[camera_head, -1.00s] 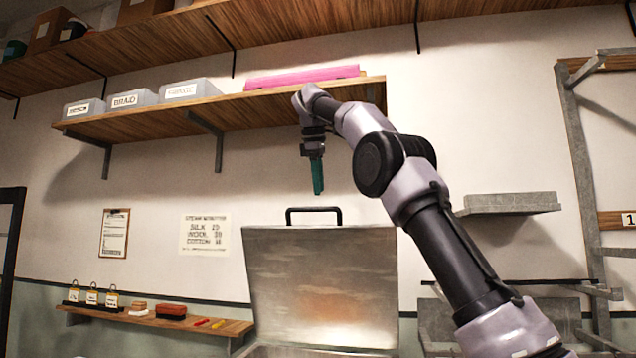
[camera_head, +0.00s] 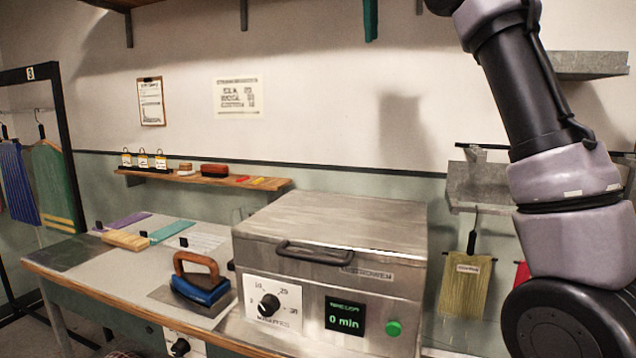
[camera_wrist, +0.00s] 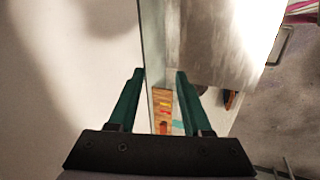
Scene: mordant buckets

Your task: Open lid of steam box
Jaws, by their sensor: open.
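The steam box (camera_head: 315,272) is a metal case at the lower middle of the head view. Its lid (camera_head: 340,222) lies down flat over the box, with the dark bar handle (camera_head: 315,252) at the front edge. A dial and a green display reading 0 min are on the front. My gripper is high above the box near the wall; only a green finger (camera_head: 370,20) shows at the head view's top edge. In the wrist view my gripper (camera_wrist: 158,75) is open, with nothing between its fingers. A grey metal surface (camera_wrist: 225,45) beyond it may be the lid.
A blue iron (camera_head: 201,288) with a wooden handle stands on the worktable (camera_head: 90,278) left of the box. A small wall shelf (camera_head: 225,181) holds tags and blocks. A grey wall shelf (camera_head: 590,65) is at right. The air above the lid is clear.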

